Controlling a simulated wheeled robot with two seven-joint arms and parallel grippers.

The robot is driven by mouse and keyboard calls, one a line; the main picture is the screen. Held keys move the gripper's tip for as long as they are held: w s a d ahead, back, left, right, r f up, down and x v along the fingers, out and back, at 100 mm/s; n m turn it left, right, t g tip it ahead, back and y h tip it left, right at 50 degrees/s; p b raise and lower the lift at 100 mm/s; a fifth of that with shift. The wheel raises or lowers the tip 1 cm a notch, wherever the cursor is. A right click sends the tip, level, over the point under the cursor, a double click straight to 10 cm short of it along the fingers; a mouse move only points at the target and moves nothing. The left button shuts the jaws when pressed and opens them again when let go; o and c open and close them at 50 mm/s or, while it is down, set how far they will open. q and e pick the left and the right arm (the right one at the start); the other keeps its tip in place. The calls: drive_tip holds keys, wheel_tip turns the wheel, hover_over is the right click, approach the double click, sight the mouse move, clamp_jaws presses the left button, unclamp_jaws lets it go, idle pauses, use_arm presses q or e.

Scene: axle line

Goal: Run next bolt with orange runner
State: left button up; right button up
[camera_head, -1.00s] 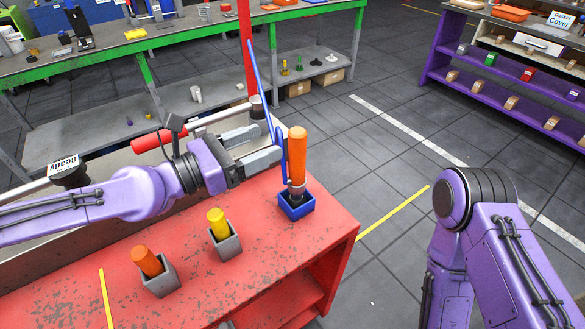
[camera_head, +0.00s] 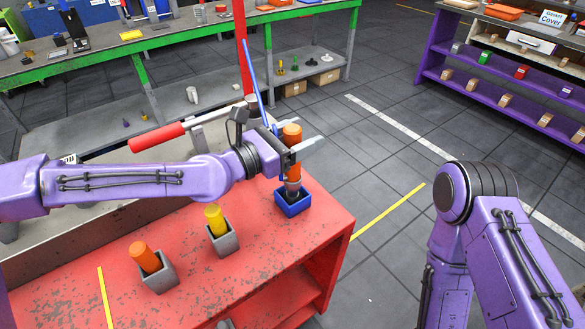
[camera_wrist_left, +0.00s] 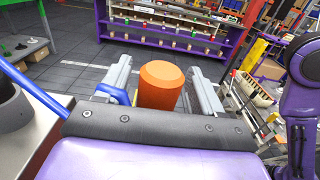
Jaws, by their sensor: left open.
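The orange runner (camera_head: 292,133) stands upright in a blue square holder (camera_head: 294,204) on the red bench's right end. A metal part shows at its lower end. My left gripper (camera_head: 308,134) is open, with one finger on each side of the runner's upper part. In the left wrist view the runner's orange top (camera_wrist_left: 161,84) sits between the two spread fingers, with a gap on the right side; contact on the left cannot be told. My right arm stands at the right, its gripper out of frame. No bolt can be made out.
On the red bench (camera_head: 85,290), grey holders carry an orange-handled tool (camera_head: 145,257) and a yellow-handled tool (camera_head: 215,220). Open floor lies right of the bench.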

use_arm(q)
drive_tip(key=shift+w+f, duration=0.15)
drive_tip(key=shift+w, duration=0.1)
drive_tip(key=shift+s, duration=0.15)
clamp_jaws()
drive_tip(key=shift+r, duration=0.2)
idle(0.8)
